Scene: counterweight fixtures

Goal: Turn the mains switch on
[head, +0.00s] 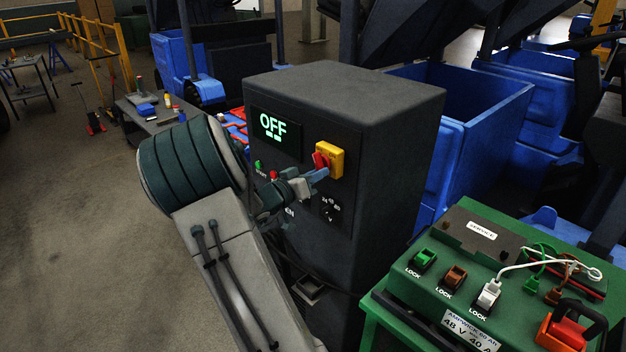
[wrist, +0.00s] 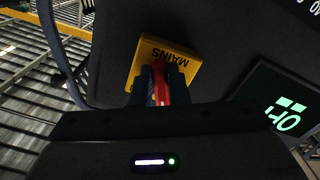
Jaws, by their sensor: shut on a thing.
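The mains switch has a yellow plate (head: 336,158) and a red handle (head: 320,160) on the front of a dark grey cabinet (head: 375,150). The lit green display (head: 273,126) on the cabinet reads OFF. My gripper (head: 318,174) reaches to the red handle from the lower left. In the wrist view the yellow plate (wrist: 180,55) carries the word MAINS, and my gripper (wrist: 160,82) is shut on the red handle (wrist: 161,88), with a dark finger on each side. The fingers hide part of the handle and plate.
A green START button (head: 258,165) and a red button (head: 274,175) sit left of the switch, close to my gripper. A dial (head: 331,209) is below. A green battery unit (head: 500,265) with coloured connectors stands at the right front. Blue bins (head: 480,125) stand behind.

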